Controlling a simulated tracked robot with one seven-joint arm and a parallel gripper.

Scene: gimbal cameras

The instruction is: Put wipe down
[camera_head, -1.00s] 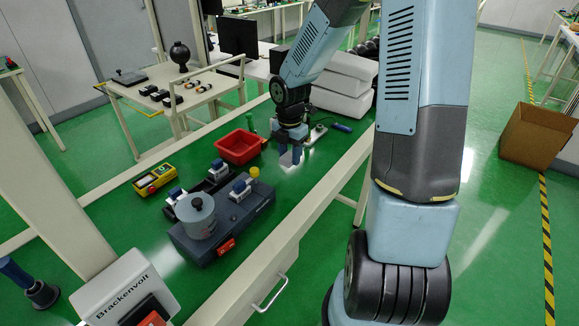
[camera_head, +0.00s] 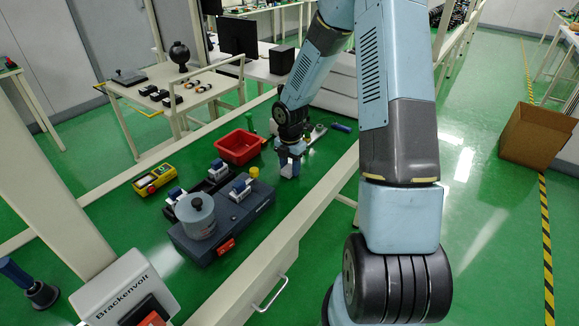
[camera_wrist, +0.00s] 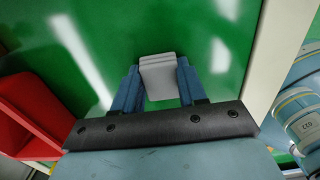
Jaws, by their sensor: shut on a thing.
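The wipe (camera_wrist: 159,77) is a pale grey folded pad. In the wrist view it sits between the two blue fingers of my gripper (camera_wrist: 158,88), which is shut on it. Green table surface (camera_wrist: 110,30) shows beyond the wipe. In the head view my gripper (camera_head: 289,170) points down at the table, right of the red bin and the grey device. The wipe is hard to make out there, and I cannot tell whether it touches the table.
A red bin (camera_head: 239,147) stands left of my gripper. A dark grey device with a round canister (camera_head: 196,217) and a yellow box (camera_head: 155,180) are nearer left. A blue-handled tool (camera_head: 341,127) lies behind. Green table is clear in front of my gripper.

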